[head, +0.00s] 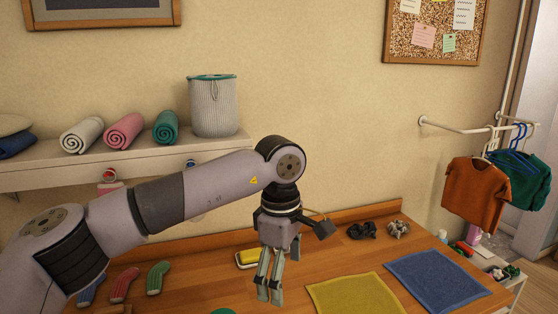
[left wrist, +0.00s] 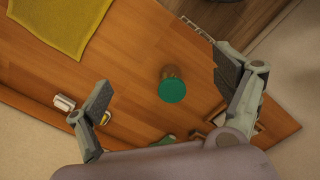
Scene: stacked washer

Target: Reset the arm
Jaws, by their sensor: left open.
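My left arm comes in from the left and crosses the view, bending down at the elbow-like joint. My left gripper (head: 269,292) points down over the wooden tabletop (head: 205,275), in front of a tray with a yellow sponge-like block (head: 249,257). In the left wrist view its fingers (left wrist: 165,78) are spread wide with nothing gripped. A green-topped round object (left wrist: 172,90) stands on the wood below, seen between the fingers. My right gripper is not in view.
A yellow cloth (head: 358,296) and a blue cloth (head: 436,281) lie flat to the right. Several socks (head: 157,277) lie at left. Dark small items (head: 361,231) sit at the back edge. A wall shelf (head: 215,142) holds rolled towels and a basket (head: 213,107).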

